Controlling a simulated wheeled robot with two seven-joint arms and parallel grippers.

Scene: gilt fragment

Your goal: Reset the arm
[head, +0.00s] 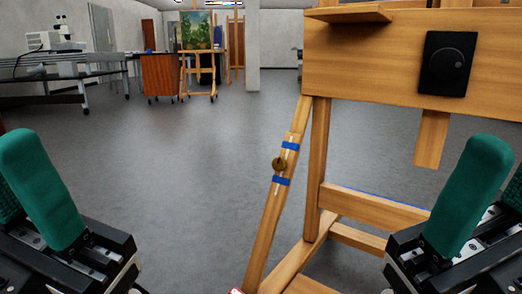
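My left gripper (22,195) is at the lower left edge, with a green finger pad pointing up and part of a second, darker pad beside it, cut off by the frame. My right gripper (492,195) is at the lower right edge, with one green finger in full view and part of the other at the frame edge. Both look open, with nothing seen between their fingers. Both are apart from each other, and the right one shows in front of the wooden easel (318,165).
Far back stand a painting on an easel (194,32), a brown cabinet (160,75) and a grey table (60,92). The grey floor (150,160) between is clear.

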